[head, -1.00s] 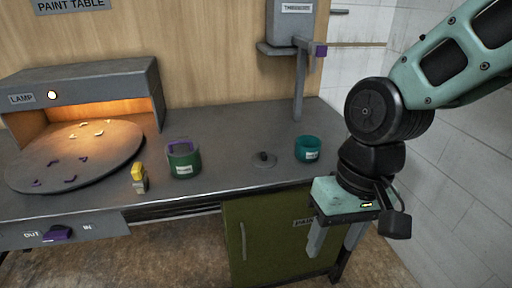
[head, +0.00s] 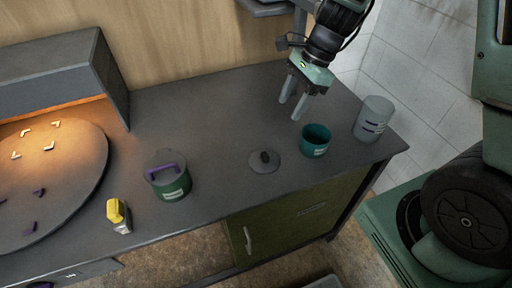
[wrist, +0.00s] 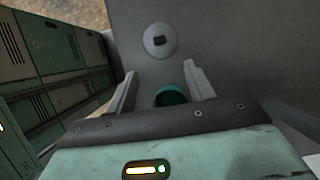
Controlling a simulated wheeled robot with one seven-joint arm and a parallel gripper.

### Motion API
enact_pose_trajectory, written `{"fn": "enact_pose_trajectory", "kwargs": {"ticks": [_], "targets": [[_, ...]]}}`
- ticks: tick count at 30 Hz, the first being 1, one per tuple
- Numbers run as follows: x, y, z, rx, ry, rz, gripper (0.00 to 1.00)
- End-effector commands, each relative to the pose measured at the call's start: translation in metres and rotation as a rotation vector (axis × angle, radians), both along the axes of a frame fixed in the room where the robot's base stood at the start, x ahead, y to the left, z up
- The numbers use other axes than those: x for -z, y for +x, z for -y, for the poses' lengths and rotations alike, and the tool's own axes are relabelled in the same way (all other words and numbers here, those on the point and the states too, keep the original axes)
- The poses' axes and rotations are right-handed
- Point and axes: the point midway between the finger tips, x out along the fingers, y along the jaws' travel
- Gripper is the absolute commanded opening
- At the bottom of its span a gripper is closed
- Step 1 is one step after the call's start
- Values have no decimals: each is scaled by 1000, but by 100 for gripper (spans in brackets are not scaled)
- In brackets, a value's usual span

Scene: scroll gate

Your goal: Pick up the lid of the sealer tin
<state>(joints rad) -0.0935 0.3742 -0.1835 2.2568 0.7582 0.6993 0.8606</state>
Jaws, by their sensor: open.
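A round grey lid (head: 264,162) with a dark knob lies flat on the table; the wrist view shows it too (wrist: 152,42). An open teal tin (head: 315,142) stands right of it and shows partly between my fingers in the wrist view (wrist: 170,97). The tin labels are too small to read, so I cannot tell which is the sealer. My gripper (head: 292,107) is open and empty, above the table behind the teal tin, apart from both lids.
A grey cylindrical can (head: 373,119) stands at the table's right end by the tiled wall. A yellow-topped small bottle (head: 118,215) stands near the front edge. A round turntable (head: 75,170) with small pieces is at the left. The table between the green tin and grey lid is clear.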

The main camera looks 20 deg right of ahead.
Motion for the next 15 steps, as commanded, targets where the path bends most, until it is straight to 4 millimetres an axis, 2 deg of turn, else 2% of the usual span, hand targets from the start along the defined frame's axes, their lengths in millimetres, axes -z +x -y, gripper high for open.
{"fn": "enact_pose_trajectory", "kwargs": {"ticks": [15], "targets": [[92, -2, -37, -1, -1, -5, 53]]}}
